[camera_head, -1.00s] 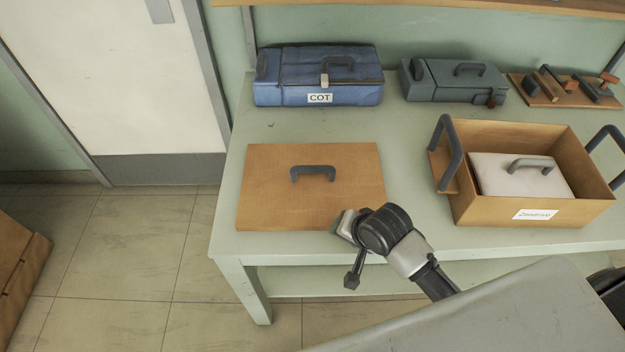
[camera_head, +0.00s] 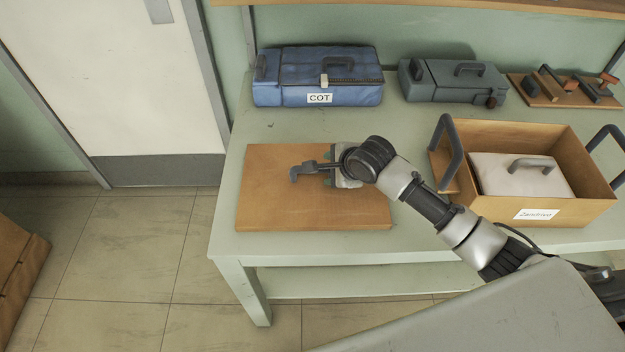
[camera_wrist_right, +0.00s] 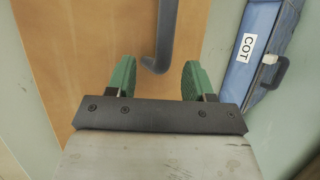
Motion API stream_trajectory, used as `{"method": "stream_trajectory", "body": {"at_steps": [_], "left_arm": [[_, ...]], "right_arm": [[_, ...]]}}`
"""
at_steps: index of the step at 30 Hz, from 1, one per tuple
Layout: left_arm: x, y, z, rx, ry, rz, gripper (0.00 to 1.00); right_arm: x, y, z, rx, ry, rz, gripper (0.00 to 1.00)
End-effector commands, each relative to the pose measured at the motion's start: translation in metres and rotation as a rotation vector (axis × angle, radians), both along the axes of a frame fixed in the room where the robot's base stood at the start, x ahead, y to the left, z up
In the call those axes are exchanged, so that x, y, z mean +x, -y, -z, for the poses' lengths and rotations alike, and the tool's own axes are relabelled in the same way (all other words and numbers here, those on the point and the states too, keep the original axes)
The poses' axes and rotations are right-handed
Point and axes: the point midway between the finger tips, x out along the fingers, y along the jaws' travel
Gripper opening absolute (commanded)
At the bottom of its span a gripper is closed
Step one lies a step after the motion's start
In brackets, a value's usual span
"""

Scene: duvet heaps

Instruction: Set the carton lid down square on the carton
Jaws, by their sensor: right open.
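The carton lid (camera_head: 300,210) is a flat tan-brown panel lying on the left part of the table, with a dark grey handle (camera_head: 304,169) on top. The carton (camera_head: 565,207) is an open brown box on the right of the table, with a labelled front. My right gripper (camera_head: 332,168) is over the lid at the right end of its handle, partly covering it. In the right wrist view its green fingertips (camera_wrist_right: 157,75) are apart, and the handle's end (camera_wrist_right: 160,50) shows between them. I cannot tell the height gap. My left gripper is not in view.
A pale block (camera_head: 515,178) with a grey handle lies in the carton. Two upright grey handles flank the carton. A blue case (camera_head: 290,95) marked COT, a grey-green case (camera_head: 450,88) and a tool board (camera_head: 545,97) stand at the back. The table (camera_head: 400,120) is bare between them.

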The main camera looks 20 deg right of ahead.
Motion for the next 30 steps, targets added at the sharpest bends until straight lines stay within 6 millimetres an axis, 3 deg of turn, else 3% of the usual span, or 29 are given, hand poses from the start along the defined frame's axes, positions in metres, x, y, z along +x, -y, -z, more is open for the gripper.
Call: {"method": "stream_trajectory", "body": {"at_steps": [12,21,23,30], "left_arm": [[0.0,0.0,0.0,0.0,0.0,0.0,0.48],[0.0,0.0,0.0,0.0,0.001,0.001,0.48],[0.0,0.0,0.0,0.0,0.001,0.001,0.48],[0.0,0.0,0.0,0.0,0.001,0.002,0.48]], "right_arm": [[0.033,-0.01,0.034,-0.001,0.0,-0.002,0.52],[0.036,-0.011,0.039,-0.002,0.001,-0.002,0.52],[0.036,-0.011,0.039,-0.002,0.001,-0.002,0.46],[0.036,-0.011,0.039,-0.002,0.001,-0.002,0.09]]}}
